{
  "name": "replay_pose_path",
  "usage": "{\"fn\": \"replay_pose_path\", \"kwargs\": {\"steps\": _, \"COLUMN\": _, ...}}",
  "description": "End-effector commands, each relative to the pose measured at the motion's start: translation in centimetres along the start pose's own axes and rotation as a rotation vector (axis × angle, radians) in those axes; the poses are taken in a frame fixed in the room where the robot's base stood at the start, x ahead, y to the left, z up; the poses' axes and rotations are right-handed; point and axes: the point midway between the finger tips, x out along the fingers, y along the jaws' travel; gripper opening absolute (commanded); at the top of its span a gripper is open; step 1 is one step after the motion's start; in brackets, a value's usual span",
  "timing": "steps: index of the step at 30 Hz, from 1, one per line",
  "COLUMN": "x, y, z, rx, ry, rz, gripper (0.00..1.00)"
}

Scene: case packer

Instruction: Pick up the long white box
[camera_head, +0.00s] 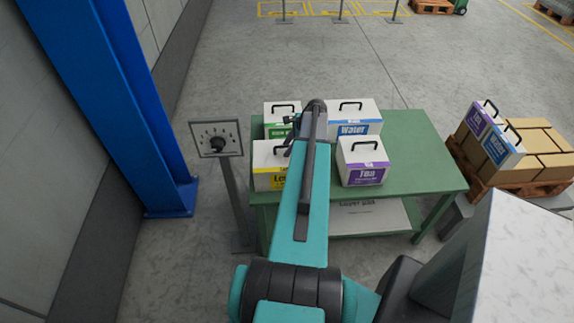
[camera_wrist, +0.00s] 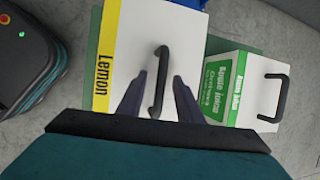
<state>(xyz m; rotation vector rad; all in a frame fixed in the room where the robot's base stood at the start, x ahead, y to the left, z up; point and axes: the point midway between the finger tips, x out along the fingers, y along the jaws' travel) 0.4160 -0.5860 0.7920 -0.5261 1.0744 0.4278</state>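Several white boxes with black handles stand on a green table (camera_head: 425,165). The white box with the yellow "Lemon" band (camera_head: 268,180) is at the table's front left, partly behind my arm. In the wrist view, the Lemon box (camera_wrist: 135,45) lies under my gripper (camera_wrist: 160,80). Its two fingers are apart, on either side of the black handle (camera_wrist: 161,75); I cannot tell whether they touch it. A green-labelled white box (camera_head: 281,109) is behind it and shows at right in the wrist view (camera_wrist: 245,85). Which box counts as long is unclear.
A blue "Water" box (camera_head: 352,112) and a purple-labelled box (camera_head: 362,155) stand to the right on the table. A flat white "Layer pad" piece (camera_head: 368,216) lies on the lower shelf.

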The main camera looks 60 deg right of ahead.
Motion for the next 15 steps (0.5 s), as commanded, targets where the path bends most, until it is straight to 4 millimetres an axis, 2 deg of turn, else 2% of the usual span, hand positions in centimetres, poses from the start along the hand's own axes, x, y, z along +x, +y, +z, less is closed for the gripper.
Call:
{"fn": "replay_pose_path", "kwargs": {"steps": 3, "x": -0.02, "y": -0.01, "z": 0.00, "rx": 0.000, "ry": 0.000, "rz": 0.000, "gripper": 0.33}}
{"fn": "replay_pose_path", "kwargs": {"steps": 4, "x": -0.02, "y": -0.01, "z": -0.01, "rx": 0.000, "ry": 0.000, "rz": 0.000, "gripper": 0.29}}
{"fn": "replay_pose_path", "kwargs": {"steps": 9, "x": -0.03, "y": -0.01, "z": -0.01, "rx": 0.000, "ry": 0.000, "rz": 0.000, "gripper": 0.01}}
{"fn": "replay_pose_path", "kwargs": {"steps": 15, "x": -0.02, "y": 0.01, "z": -0.01, "rx": 0.000, "ry": 0.000, "rz": 0.000, "gripper": 0.00}}
